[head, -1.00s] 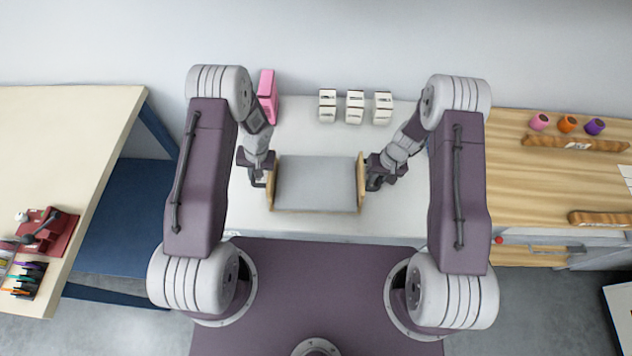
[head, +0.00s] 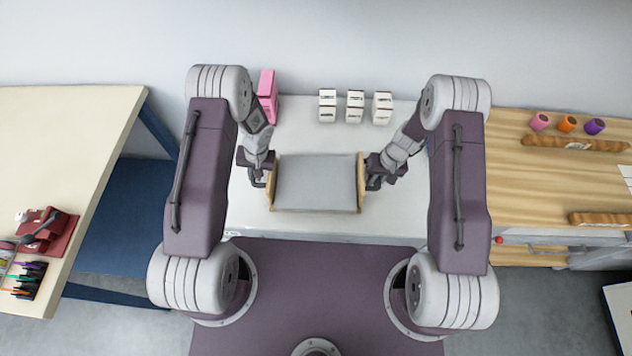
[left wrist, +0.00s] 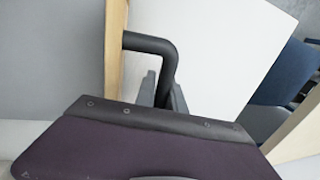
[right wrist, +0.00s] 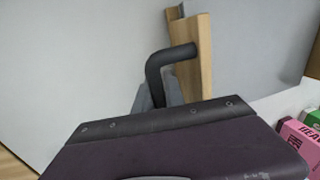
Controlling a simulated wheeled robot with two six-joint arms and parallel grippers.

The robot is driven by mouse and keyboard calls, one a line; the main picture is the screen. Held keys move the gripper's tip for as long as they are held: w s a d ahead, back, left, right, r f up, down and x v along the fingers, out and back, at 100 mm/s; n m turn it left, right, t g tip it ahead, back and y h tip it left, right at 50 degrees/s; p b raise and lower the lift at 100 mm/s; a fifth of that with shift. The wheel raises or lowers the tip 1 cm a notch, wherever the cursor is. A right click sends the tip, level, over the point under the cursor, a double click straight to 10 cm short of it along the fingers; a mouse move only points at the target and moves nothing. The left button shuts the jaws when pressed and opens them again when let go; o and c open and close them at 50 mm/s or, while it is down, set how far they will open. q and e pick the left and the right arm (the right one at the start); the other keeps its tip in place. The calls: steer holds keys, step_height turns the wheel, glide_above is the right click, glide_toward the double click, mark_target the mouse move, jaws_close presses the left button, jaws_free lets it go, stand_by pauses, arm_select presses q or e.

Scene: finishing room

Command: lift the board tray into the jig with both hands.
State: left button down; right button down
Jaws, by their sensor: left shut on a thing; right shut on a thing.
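The board tray (head: 316,183) is a grey panel with pale wooden end walls, in the middle of the head view over the white bench. My left gripper (head: 258,178) is shut on the black handle at its left end; that handle shows in the left wrist view (left wrist: 155,45). My right gripper (head: 375,177) is shut on the black handle at its right end, which shows in the right wrist view (right wrist: 168,62). The tray looks about level. I cannot make out the jig; whether the tray touches the bench is unclear.
A pink box (head: 267,95) and several white boxes (head: 355,106) stand at the back of the white bench (head: 400,215). A wooden bench (head: 500,150) with colored rolls is at right. A cream table (head: 70,130) with a red tool holder is at left.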

arm_select(q)
steer(key=shift+r, duration=0.2)
arm_select(e)
steer(key=shift+r, duration=0.2)
